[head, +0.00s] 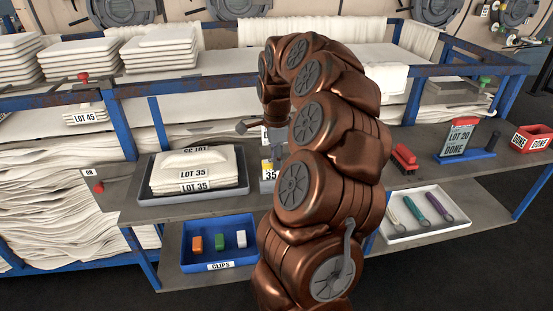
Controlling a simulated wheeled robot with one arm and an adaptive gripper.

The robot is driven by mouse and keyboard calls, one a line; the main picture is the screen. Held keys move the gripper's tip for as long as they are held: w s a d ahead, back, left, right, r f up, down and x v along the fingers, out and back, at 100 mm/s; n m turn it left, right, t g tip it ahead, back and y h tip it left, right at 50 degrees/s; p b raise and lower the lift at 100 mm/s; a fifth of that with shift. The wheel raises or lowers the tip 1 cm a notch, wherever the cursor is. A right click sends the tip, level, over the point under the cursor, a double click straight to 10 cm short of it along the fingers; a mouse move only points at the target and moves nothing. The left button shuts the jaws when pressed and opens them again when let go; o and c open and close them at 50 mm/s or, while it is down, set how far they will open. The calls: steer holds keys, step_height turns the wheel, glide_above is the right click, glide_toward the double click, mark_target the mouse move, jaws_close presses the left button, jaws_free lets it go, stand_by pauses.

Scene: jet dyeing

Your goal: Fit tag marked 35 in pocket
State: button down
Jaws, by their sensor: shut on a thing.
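The tag marked 35 (267,173) is a small yellow and white card, upright at the right side of the dark tray. My gripper (272,152) points down and is shut on the tag's top; my arm partly covers it. A small grey piece (266,186) shows at the tag's lower edge; I cannot tell whether it is the pocket or whether the tag is in it. The dark tray (147,202) holds a stack of folded white cloth (222,163) with LOT 35 labels.
A blue bin (218,266) with several coloured clips is on the lower shelf. A white tray (408,237) with several coloured tools is at right.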

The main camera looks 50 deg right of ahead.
steer(key=shift+f+b, duration=0.45)
steer(key=shift+f, duration=0.15)
steer(key=c, duration=0.9)
jaws_free()
steer(key=shift+r, duration=0.1)
step_height(320, 180, up, 12)
stand_by(0.4)
